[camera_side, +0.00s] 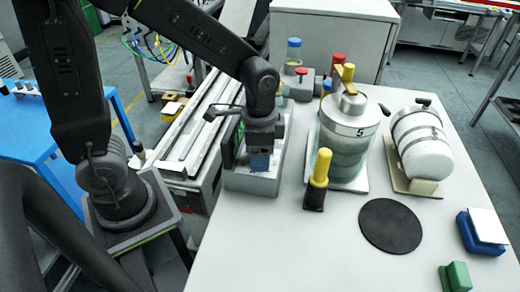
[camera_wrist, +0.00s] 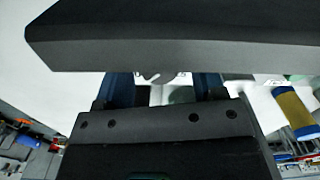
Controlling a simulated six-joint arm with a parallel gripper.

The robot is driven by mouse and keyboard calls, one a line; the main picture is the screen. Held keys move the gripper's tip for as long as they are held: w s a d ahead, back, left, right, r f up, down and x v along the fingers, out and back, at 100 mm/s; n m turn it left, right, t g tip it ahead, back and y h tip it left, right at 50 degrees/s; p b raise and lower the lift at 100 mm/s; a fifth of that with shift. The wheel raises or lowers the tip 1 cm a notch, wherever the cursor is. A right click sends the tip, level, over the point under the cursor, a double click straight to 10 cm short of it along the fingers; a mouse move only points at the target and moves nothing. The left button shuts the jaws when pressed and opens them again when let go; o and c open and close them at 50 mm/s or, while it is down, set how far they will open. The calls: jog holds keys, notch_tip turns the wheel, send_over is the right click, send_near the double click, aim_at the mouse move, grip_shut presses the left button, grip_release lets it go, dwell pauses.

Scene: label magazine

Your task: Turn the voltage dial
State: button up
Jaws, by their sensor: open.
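My gripper (camera_side: 259,161) points down over a light grey device box (camera_side: 250,184) at the table's left edge in the side view. In the wrist view its two blue fingers (camera_wrist: 163,82) stand apart with a gap between them. A small grey round part, seemingly the voltage dial (camera_wrist: 160,76), shows partly in that gap against a white face with small dark marks. A dark bar hides much of it, and I cannot tell whether the fingers touch it. In the side view the gripper hides the dial. A green panel (camera_side: 240,139) stands at the box's back left.
A white tank (camera_side: 420,145), black disc (camera_side: 390,226) and blue block (camera_side: 482,233) are further right.

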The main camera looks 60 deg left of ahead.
jog(key=c, duration=0.9)
jog(key=shift+m, duration=0.3)
jog(key=m, duration=0.4)
jog(key=shift+m, duration=2.1)
jog(key=shift+d, duration=0.1)
jog(key=o, duration=0.9)
jog(key=shift+s, duration=0.1)
